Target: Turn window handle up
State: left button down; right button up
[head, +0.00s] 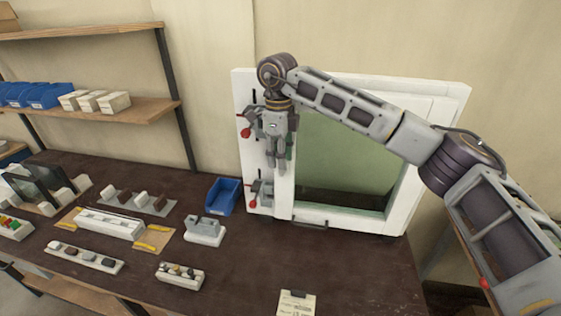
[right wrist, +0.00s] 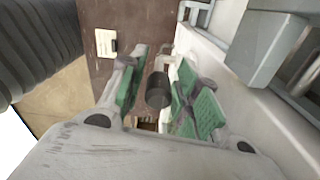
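The white window frame (head: 425,95) with a greenish pane (head: 345,150) stands upright at the back of the bench. My right gripper (head: 280,168) points down in front of the frame's left side and covers part of it. In the right wrist view its green-padded fingers (right wrist: 165,100) are apart. A dark rounded piece (right wrist: 158,90) shows between them, with gaps on both sides; it may be the window handle, but I cannot tell for sure. In the head view the handle is not clearly seen behind the gripper. My left gripper is out of view.
Red-knobbed clamps (head: 262,191) sit at the frame's left edge, close to my right gripper. A blue bin (head: 223,196), a grey block fixture (head: 204,231) and several part trays lie left on the dark bench (head: 340,265). A paper label (head: 297,304) lies in front.

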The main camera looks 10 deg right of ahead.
notch_tip(320, 180, up, 10)
jog(key=shift+a+f, duration=0.15)
jog(key=shift+f, duration=0.05)
dwell(0.8)
